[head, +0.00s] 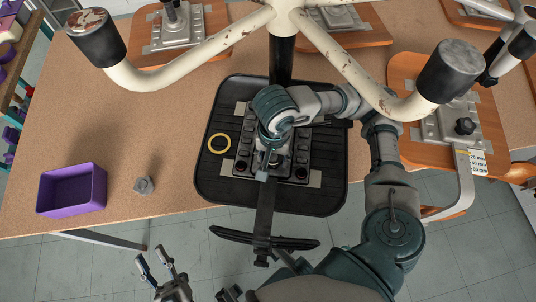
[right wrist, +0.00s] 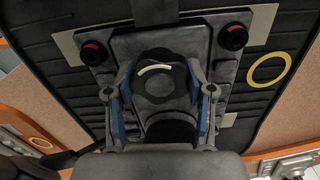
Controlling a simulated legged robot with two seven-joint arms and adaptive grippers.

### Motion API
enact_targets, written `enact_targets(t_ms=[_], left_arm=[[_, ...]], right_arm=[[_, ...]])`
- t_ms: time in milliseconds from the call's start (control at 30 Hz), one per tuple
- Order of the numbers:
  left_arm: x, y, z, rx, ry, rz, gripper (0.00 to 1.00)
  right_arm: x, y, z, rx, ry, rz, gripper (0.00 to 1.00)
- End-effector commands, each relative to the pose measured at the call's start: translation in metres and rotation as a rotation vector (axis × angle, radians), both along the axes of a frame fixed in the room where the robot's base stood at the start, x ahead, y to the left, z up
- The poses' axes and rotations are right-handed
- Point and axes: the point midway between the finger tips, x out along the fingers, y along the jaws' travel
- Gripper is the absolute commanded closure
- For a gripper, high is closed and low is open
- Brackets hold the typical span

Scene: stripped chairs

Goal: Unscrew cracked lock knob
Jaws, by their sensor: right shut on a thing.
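The cracked lock knob (right wrist: 160,85) is dark grey with a pale curved mark on its top, on the metal mechanism plate (right wrist: 118,48). My right gripper (right wrist: 166,98) is shut on the knob, with a blue-padded finger on each side. In the head view my right gripper (head: 267,160) reaches down over the mechanism in the middle of the black seat, and it hides the knob there. My left gripper (head: 153,258) is open and empty, low in front of the bench edge.
A purple bin (head: 72,190) and a grey knob-like part (head: 144,184) lie on the bench at left. A yellow ring (head: 219,143) lies on the black seat (head: 215,185). White chair legs (head: 190,60) cross above. Wooden seats with plates stand around.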

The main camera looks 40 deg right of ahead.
Motion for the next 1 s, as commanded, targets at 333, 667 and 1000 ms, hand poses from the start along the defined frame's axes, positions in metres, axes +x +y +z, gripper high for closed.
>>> enact_targets(t_ms=[333, 667, 1000], left_arm=[[0.0, 0.0, -0.011, 0.001, 0.012, 0.0, 0.6], [0.001, 0.0, -0.04, 0.0, 0.045, 0.0, 0.6], [0.001, -0.001, -0.044, 0.001, 0.049, 0.0, 0.6]], right_arm=[[-0.002, 0.001, -0.005, 0.002, 0.013, 0.164, 1.0], [0.001, 0.003, -0.005, 0.004, 0.012, 0.815, 1.0], [0.002, 0.003, -0.001, 0.003, 0.009, 1.016, 1.0]])
